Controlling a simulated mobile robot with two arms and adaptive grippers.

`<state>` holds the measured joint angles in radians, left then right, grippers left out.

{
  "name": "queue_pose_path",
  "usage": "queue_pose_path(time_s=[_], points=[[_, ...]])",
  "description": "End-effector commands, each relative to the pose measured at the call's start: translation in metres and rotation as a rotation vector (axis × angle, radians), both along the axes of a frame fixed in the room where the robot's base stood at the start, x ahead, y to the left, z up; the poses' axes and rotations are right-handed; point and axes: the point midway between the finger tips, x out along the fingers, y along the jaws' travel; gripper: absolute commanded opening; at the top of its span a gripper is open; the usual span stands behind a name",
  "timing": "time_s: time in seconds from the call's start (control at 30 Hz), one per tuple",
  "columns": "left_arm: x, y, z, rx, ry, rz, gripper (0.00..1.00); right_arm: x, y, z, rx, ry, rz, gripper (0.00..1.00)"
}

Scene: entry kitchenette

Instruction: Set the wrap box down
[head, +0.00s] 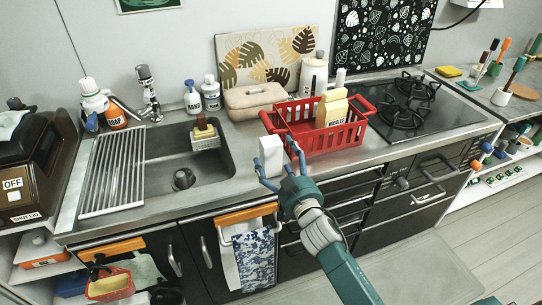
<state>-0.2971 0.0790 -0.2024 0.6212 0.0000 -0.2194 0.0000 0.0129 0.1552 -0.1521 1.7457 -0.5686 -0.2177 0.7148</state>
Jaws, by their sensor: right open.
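The wrap box appears to be the plain white upright box (270,157) near the front edge of the counter (238,188), between the sink and the red basket. My right gripper (277,160) reaches in from the front with its fingers spread, one on each side of the box's lower part. It is open; whether a finger touches the box cannot be told. The box looks upright, and its base is partly hidden by the gripper. My left gripper is not in view.
A red basket (345,140) holding a cream-and-yellow carton (331,108) stands close on the right. A beige case (254,97) lies behind. The sink (183,160) is on the left, the black hob (415,105) on the right. A narrow strip of counter by the box is bare.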

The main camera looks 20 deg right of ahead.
Motion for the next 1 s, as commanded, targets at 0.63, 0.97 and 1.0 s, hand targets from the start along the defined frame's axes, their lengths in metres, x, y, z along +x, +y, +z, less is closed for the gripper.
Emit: queue_pose_path(time_s=[0.63,0.97,1.0], points=[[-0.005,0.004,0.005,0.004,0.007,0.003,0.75,0.035,0.001,0.000,0.000,-0.001,0.001,0.59],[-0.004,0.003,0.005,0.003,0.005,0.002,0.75,0.035,0.001,0.001,0.000,-0.003,0.001,0.28],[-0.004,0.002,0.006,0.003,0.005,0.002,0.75,0.035,0.001,0.001,0.000,-0.003,0.001,0.28]])
